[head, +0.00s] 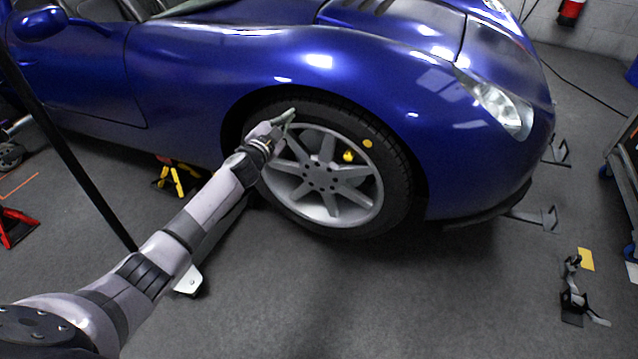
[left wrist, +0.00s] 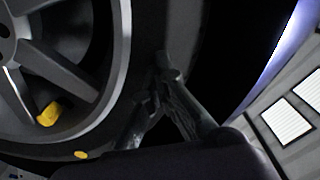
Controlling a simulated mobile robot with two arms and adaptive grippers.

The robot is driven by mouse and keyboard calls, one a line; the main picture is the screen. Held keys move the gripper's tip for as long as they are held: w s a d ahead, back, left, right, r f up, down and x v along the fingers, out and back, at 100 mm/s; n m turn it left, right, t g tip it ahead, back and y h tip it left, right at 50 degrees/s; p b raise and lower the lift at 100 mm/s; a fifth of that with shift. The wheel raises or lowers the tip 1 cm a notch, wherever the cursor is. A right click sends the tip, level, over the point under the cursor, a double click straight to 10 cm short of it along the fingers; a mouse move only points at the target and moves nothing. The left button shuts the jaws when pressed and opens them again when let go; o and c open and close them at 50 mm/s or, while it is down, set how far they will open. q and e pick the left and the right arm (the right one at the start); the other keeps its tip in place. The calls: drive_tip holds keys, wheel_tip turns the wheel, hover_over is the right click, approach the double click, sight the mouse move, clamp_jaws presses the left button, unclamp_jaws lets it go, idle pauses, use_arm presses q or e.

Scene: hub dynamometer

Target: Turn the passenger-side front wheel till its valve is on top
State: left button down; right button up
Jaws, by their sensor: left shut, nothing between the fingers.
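The front wheel (head: 320,178) of the blue car has silver spokes and a dark tyre. I cannot tell whether this spot marks the valve. A yellow part (head: 348,156) shows behind the spokes. My left gripper (head: 290,115) is shut and empty at the wheel's upper left, by the rim and tyre. In the left wrist view its fingers (left wrist: 163,66) lie over the dark tyre; contact is unclear. My right gripper is out of view.
The blue car body (head: 200,75) arches closely over the wheel. A yellow-and-black stand (head: 178,178) is left of the wheel, and a red stand (head: 14,226) farther left. A small black-and-silver device (head: 574,296) lies at lower right. Floor before the wheel is clear.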

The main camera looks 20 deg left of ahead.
use_arm(q)
drive_tip(key=shift+r, duration=0.1)
drive_tip(key=shift+w+a+f+b, duration=0.1)
drive_tip(key=shift+a+f+b, duration=0.15)
drive_tip(key=shift+a, duration=0.35)
drive_tip(key=shift+a+f+b, duration=0.15)
drive_tip(key=shift+a+f, duration=0.05)
drive_tip(key=shift+a, duration=0.35)
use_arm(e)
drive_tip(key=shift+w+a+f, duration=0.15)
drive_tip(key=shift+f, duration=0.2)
use_arm(q)
drive_tip(key=s+p, duration=0.3)
drive_tip(key=s, duration=0.5)
drive_tip(key=shift+p, duration=0.35)
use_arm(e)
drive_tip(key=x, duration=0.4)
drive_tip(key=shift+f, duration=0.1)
